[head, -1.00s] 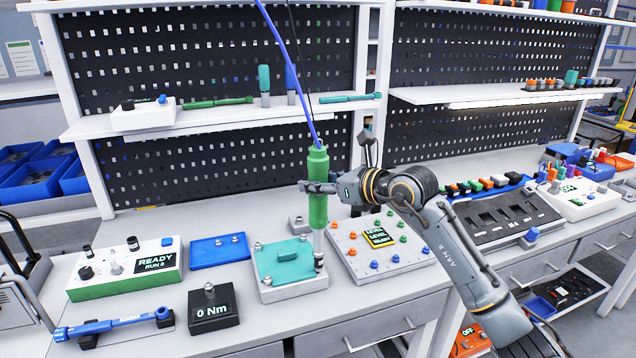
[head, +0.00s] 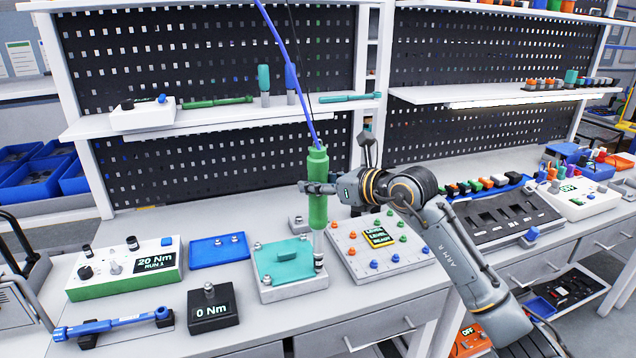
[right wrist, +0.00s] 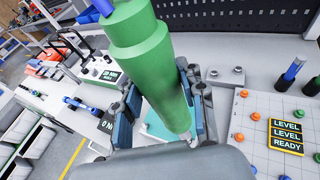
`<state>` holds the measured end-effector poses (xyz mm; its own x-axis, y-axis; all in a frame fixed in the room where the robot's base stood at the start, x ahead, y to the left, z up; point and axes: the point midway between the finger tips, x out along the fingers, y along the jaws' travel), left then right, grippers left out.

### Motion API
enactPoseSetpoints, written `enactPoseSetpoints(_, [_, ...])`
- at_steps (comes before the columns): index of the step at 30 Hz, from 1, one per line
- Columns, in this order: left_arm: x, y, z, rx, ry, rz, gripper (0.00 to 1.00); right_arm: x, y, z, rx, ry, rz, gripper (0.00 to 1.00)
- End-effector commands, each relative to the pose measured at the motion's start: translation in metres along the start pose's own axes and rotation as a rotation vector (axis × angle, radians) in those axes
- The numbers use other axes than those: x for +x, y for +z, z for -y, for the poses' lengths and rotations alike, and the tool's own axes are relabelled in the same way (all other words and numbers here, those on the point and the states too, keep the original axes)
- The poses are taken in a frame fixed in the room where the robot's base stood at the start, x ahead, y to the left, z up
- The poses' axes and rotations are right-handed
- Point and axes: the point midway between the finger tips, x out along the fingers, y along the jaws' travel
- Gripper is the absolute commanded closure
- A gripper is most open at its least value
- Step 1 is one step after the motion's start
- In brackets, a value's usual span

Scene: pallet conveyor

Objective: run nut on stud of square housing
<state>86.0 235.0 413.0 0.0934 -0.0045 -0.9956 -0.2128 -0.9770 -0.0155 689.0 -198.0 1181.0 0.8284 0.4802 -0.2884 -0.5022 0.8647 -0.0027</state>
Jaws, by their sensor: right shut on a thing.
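The square housing (head: 270,284), a light metal block with a teal top, sits on the bench with studs at its corners. My right gripper (head: 316,187) is shut on a green nutrunner (head: 318,212), which hangs upright from a blue hose. The nutrunner's socket end (head: 319,260) is down at the housing's right corner. The socket hides the stud and nut there. In the right wrist view the green body (right wrist: 150,65) stands between the gripper's fingers. The controller box (head: 125,279) displays "20 Nm RUN 1". My left gripper is not in view.
A plate with coloured knobs and a "LEVEL READY" display (head: 377,248) lies close right of the housing. A blue plate (head: 219,249), a black "0 Nm" block (head: 212,309) and a blue wrench (head: 105,326) lie to the left. The pegboard shelf (head: 230,114) stands behind.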

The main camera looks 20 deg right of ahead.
Motion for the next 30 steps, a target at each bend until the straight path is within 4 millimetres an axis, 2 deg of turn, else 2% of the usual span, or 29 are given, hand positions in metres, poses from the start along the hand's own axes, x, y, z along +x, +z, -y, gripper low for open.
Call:
enactPoseSetpoints(1, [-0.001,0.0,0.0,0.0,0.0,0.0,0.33,0.002,-0.007,-0.001,0.005,0.002,-0.018,1.0])
enactPoseSetpoints(5, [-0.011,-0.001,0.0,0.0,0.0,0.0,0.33,-0.002,0.007,0.0,0.004,0.002,-0.017,1.0])
enactPoseSetpoints(15, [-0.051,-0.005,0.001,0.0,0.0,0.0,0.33,-0.022,0.071,0.0,0.001,0.001,-0.009,1.0])
enactPoseSetpoints(30, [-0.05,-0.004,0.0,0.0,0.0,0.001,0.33,-0.022,0.077,-0.003,-0.001,0.01,-0.007,1.0])
